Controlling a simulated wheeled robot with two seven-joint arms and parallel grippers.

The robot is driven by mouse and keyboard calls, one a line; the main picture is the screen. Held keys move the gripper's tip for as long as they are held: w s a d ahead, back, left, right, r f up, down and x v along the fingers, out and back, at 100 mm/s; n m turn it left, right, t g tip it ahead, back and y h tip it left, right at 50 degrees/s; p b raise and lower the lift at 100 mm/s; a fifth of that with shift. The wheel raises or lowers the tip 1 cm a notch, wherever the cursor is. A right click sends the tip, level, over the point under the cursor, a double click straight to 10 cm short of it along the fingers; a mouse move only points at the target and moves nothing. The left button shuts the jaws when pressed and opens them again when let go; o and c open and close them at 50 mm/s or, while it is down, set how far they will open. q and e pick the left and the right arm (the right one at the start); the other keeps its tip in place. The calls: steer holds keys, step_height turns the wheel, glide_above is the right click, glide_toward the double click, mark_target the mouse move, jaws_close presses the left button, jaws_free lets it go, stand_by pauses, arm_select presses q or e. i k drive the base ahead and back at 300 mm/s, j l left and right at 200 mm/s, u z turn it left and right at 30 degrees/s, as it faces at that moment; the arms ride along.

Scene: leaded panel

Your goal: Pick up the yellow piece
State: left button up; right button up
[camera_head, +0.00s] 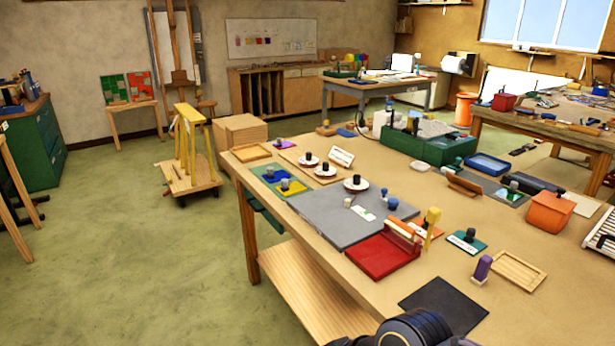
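A small flat yellow piece (294,189) with a dark knob on top lies on a green mat (259,170) near the left edge of the worktable. A blue piece (270,179) with a similar knob lies just behind it on the same mat. An upright yellow object (431,222) also stands right of the red tray; I cannot tell exactly what it is. Neither of my grippers shows. Only a dark rounded part of my own arm comes in at the bottom edge, right of centre.
The wooden worktable (365,290) also bears a grey board (330,212), a red tray (372,262), a black mat (440,296), several knobbed pieces and an orange bin (548,213). White discs with dark knobs stand behind the grey board. Open floor lies left of the table.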

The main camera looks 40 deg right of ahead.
mark_target(286, 190)
steer(key=i+z, duration=0.2)
steer(key=i, duration=0.4)
steer(key=i+j+z, duration=0.15)
steer(key=i, duration=0.45)
steer(key=i+z, duration=0.2)
steer(key=z, duration=0.2)
steer(key=i+z, duration=0.2)
steer(key=z, duration=0.2)
steer(key=i+j+z, duration=0.15)
steer(key=z, duration=0.25)
steer(key=i+z, duration=0.2)
steer(key=z, duration=0.25)
steer(key=i+j+z, duration=0.15)
steer(key=z, duration=0.35)
steer(key=i+j+z, duration=0.2)
steer(key=z, duration=0.25)
